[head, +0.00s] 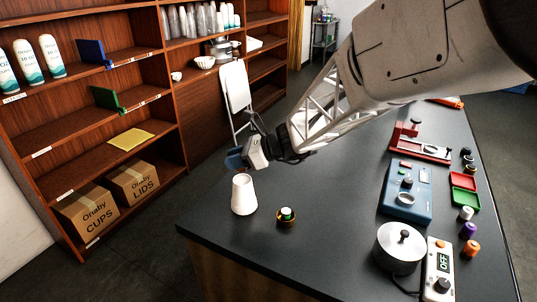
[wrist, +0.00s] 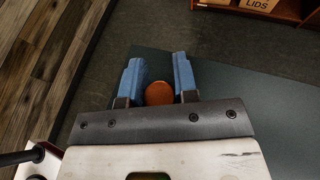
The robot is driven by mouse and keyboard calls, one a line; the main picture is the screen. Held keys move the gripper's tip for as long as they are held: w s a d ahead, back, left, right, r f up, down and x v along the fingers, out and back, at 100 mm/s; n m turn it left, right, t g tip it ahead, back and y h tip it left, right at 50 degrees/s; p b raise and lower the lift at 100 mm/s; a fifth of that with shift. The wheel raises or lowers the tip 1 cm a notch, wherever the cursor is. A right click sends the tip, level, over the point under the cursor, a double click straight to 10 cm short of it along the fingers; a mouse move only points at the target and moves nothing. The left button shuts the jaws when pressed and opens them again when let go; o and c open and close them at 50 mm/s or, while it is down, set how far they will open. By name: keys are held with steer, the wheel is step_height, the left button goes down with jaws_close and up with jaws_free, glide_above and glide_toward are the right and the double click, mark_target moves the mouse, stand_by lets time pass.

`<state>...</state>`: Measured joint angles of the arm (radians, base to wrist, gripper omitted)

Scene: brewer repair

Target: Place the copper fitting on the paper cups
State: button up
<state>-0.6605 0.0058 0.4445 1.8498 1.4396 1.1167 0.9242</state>
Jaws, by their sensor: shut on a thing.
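The white paper cups (head: 243,196) stand upside down, as one tapering shape, near the table's left corner in the head view. My gripper (head: 242,160) is above and behind them, apart from them, with a blue finger showing. In the wrist view my gripper (wrist: 159,88) has its two blue fingers on either side of a round orange-brown piece, the copper fitting (wrist: 159,94), and is shut on it. The fitting is hidden behind the gripper in the head view. The cups are not seen in the wrist view.
A small dark, gold-rimmed piece with a green and white top (head: 286,216) stands right of the cups. A round metal pot (head: 400,246), a blue device (head: 405,192) and a red stand (head: 420,145) are further right. A shelf (head: 150,58) stands beyond the table.

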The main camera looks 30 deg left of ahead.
mark_target(236, 179)
steer(key=shift+f, duration=0.1)
steer(key=shift+f, duration=1.65)
steer(key=shift+f, duration=0.15)
steer(key=o, duration=0.9)
steer(key=shift+o, duration=0.2)
steer(key=shift+d+r, duration=0.15)
steer(key=shift+r, duration=0.05)
steer(key=v, duration=1.1)
steer(key=shift+w+d+r, duration=0.15)
steer(key=shift+w+d, duration=0.05)
steer(key=shift+d, duration=0.1)
